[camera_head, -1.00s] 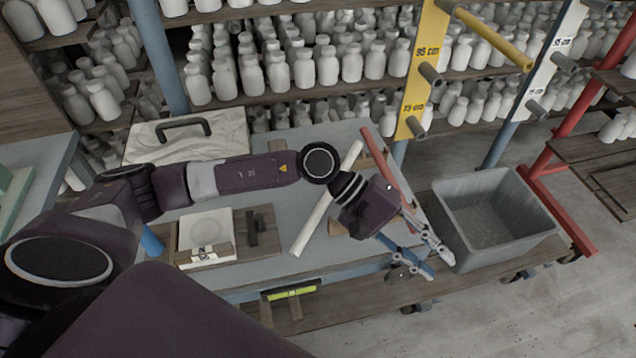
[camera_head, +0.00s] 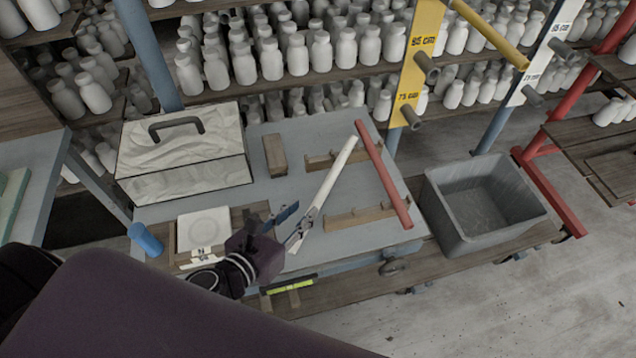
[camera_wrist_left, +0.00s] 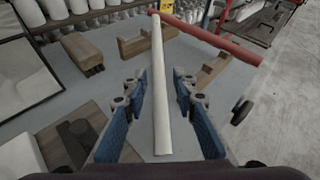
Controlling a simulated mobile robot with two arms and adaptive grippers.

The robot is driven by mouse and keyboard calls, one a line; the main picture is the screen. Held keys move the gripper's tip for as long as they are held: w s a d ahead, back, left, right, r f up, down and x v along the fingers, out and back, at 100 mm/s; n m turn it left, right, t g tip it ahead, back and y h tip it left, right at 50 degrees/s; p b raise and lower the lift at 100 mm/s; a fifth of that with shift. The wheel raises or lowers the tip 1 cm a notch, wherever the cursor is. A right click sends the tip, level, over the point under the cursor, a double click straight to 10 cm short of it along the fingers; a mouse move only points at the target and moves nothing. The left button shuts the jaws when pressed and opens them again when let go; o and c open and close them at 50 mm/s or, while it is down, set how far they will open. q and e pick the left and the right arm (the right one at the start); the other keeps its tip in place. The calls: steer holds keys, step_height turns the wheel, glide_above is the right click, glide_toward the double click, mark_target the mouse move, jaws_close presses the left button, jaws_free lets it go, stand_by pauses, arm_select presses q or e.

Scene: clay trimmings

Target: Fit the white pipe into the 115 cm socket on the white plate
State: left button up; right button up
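The white pipe (camera_head: 334,174) lies slanted on the grey worktable, its upper part near a wooden rest. In the left wrist view the pipe (camera_wrist_left: 158,62) runs lengthwise between the fingers. My left gripper (camera_head: 294,224) is open over the pipe's near end, with blue finger pads on either side; I cannot tell whether they touch it. The white plate (camera_head: 541,68) is on a blue post at the upper right, with grey sockets and small labels. Its upper socket (camera_head: 562,48) shows, but I cannot read 115 cm. My right gripper is not in view.
A red pipe (camera_head: 384,175) lies right of the white one across wooden rests (camera_head: 352,217). A yellow plate (camera_head: 416,55) holds a yellow pipe (camera_head: 490,35). A grey bin (camera_head: 455,222) stands right of the table. A lidded clay box (camera_head: 182,182) sits left.

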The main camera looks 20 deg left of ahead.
mark_target(320, 195)
arm_select(q)
steer(key=shift+a+f+y, duration=0.2)
steer(key=shift+a+y, duration=0.05)
steer(key=shift+y, duration=0.05)
steer(key=p+x, duration=0.1)
steer(key=x, duration=0.6)
steer(key=shift+w+d, duration=0.15)
steer(key=p+x, duration=0.1)
steer(key=x, duration=0.3)
steer(key=shift+d+f, duration=0.2)
steer(key=shift+f, duration=0.05)
steer(key=shift+c, duration=0.7)
jaws_close()
